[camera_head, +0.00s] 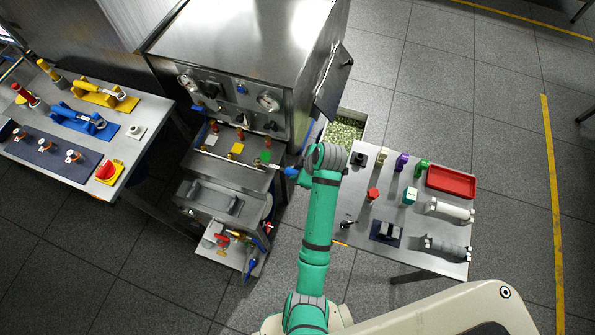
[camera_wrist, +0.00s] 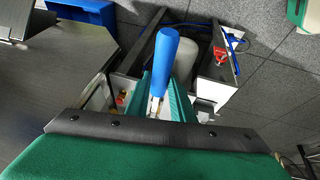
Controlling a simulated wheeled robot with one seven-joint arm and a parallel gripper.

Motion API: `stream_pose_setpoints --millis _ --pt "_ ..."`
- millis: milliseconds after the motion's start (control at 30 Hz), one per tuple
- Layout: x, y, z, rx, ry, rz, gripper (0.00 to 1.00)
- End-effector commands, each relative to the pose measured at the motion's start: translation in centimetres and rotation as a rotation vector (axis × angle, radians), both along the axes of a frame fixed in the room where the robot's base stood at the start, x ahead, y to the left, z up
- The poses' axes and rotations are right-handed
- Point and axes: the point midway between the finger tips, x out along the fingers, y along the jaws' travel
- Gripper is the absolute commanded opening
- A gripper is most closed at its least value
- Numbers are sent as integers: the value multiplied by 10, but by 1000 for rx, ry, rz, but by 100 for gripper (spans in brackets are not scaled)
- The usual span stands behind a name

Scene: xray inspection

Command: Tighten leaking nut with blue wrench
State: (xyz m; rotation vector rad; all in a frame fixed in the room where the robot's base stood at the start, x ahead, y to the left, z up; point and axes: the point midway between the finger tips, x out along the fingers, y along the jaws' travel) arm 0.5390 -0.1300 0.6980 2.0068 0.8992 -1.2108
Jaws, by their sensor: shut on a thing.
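A blue handle (camera_wrist: 166,62) sticks up between the green fingers of my gripper (camera_wrist: 163,98) in the wrist view. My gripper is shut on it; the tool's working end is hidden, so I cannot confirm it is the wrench. In the head view a bit of blue (camera_head: 291,172) shows beside my wrist, at the right side of the machine, and the fingers are mostly hidden. Several red-orange fittings (camera_head: 240,134) stand along the machine's front ledge above coloured tags. I cannot tell which nut leaks.
The steel machine (camera_head: 245,45) has gauges and an open side door. A left table (camera_head: 135,150) holds yellow and blue tools on mats. A right table (camera_head: 340,205) holds a red tray (camera_head: 451,182) and several small parts. A low shelf (camera_head: 215,258) with valves sits below the machine.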

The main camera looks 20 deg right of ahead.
Motion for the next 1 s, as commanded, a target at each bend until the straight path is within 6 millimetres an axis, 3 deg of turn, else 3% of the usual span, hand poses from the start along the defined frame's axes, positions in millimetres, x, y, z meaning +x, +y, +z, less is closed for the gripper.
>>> stream_pose_setpoints --millis 1000 --pt "0 0 -13 0 0 0 0"
